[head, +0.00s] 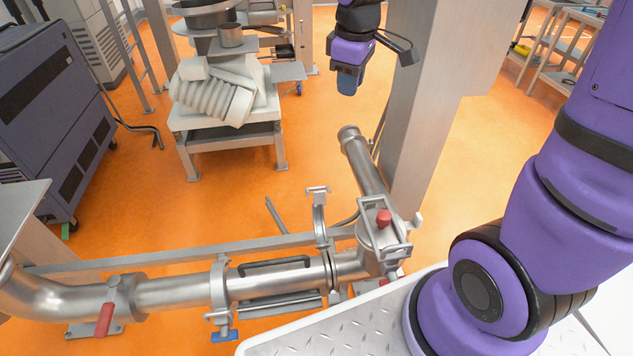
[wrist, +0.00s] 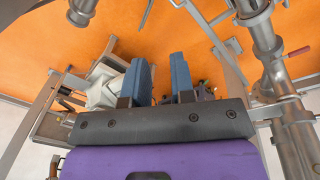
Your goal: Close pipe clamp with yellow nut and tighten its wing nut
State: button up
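A steel pipe clamp (head: 319,216) stands with one half raised at a joint of the horizontal pipe, right of centre in the head view; it looks open. I cannot make out a yellow nut in either view. A second clamp (head: 218,288) is around the pipe further left, with a blue wing nut (head: 224,336) below it. My gripper (head: 347,88) hangs in the air at the top, beyond the pipe and clear of it. In the wrist view its blue fingers (wrist: 162,78) are apart with nothing between them.
A valve body with a red knob (head: 384,218) and a slanted pipe (head: 363,160) stand right of the raised clamp. A grey column (head: 430,110) rises behind them. A red-handled valve (head: 105,320) is at left. A white machine (head: 218,92) stands at back left.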

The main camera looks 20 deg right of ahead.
jog(key=w+a+f+n+g, duration=0.1)
jog(key=w+f+n, duration=0.1)
jog(key=f, duration=0.9)
jog(key=w+a+f+n+g, duration=0.1)
jog(key=w+f+n, duration=0.1)
jog(key=f, duration=0.9)
jog(key=w+a+f+n+g, duration=0.1)
jog(key=w+a+f+n, duration=0.1)
jog(key=f, duration=0.9)
jog(key=shift+w+n+y, duration=0.4)
jog(key=shift+w+n, duration=0.1)
jog(key=shift+w, duration=0.1)
jog(key=shift+c, duration=0.2)
grip_shut()
